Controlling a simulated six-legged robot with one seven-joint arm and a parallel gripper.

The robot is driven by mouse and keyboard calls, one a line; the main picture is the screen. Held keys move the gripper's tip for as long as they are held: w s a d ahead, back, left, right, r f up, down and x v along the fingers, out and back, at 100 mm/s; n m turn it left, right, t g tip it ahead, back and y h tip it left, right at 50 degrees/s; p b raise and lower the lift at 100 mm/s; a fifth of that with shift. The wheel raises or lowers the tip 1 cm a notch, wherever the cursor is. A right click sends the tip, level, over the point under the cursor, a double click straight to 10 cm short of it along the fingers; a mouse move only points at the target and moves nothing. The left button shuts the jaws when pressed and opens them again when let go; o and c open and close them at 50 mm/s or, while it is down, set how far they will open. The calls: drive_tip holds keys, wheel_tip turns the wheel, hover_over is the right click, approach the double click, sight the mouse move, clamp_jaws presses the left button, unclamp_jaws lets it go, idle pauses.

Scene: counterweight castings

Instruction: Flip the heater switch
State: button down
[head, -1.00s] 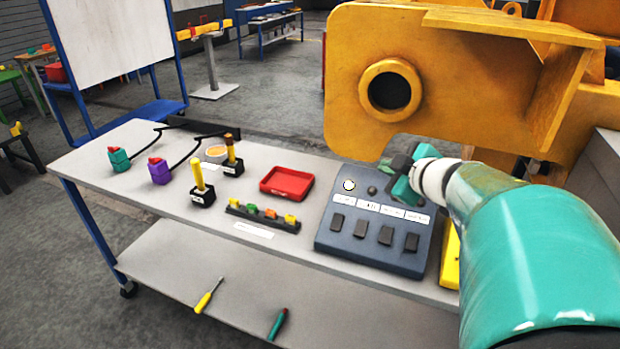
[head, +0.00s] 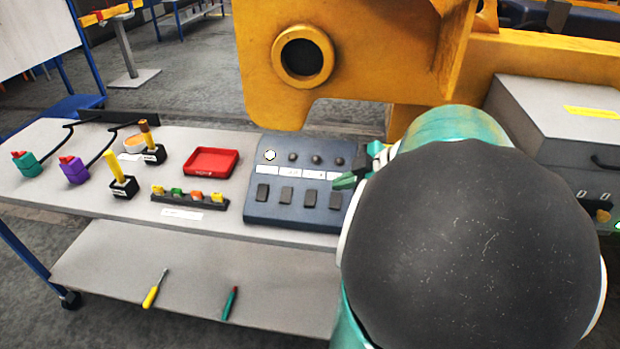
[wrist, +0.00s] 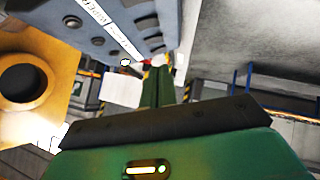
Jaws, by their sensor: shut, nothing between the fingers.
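The dark blue-grey switch panel (head: 262,212) lies on the cart top, with a row of dark rocker switches (head: 286,195), white labels above them and round lamps above those. The leftmost lamp (head: 270,155) is lit pale; the others are dark. The label print is too small to tell which switch is the heater's. My gripper (head: 345,182) is shut and empty at the panel's right end, by the rightmost switch (head: 336,200); contact cannot be told. In the wrist view its green fingers (wrist: 158,87) are together, with the panel (wrist: 125,12) at upper left, one label seeming to read WIPER.
A yellow casting (head: 350,60) stands behind the cart, and a grey box (head: 560,115) stands at right. A red tray (head: 211,162), a connector strip (head: 190,200) and yellow-handled levers (head: 120,170) are left of the panel. Two tools lie on the lower shelf (head: 190,285).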

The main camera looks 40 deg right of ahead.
hover_over(306, 202)
drive_tip(key=s, duration=0.4)
drive_tip(key=f, duration=0.6)
drive_tip(key=shift+w+a+f, duration=0.2)
drive_tip(key=shift+a+f, duration=0.05)
drive_tip(key=shift+w+d+f, duration=0.1)
drive_tip(key=shift+d+f, duration=0.15)
drive_tip(key=shift+f, duration=0.3)
drive_tip(key=shift+w+d+f, duration=0.1)
drive_tip(key=shift+d+f, duration=0.1)
drive_tip(key=shift+f, duration=0.3)
drive_tip(key=shift+w+d+f, duration=0.1)
drive_tip(key=shift+d+f, duration=0.05)
drive_tip(key=shift+f, duration=0.4)
drive_tip(key=shift+f, duration=0.1)
drive_tip(key=shift+f, duration=0.15)
drive_tip(key=shift+r, duration=0.85)
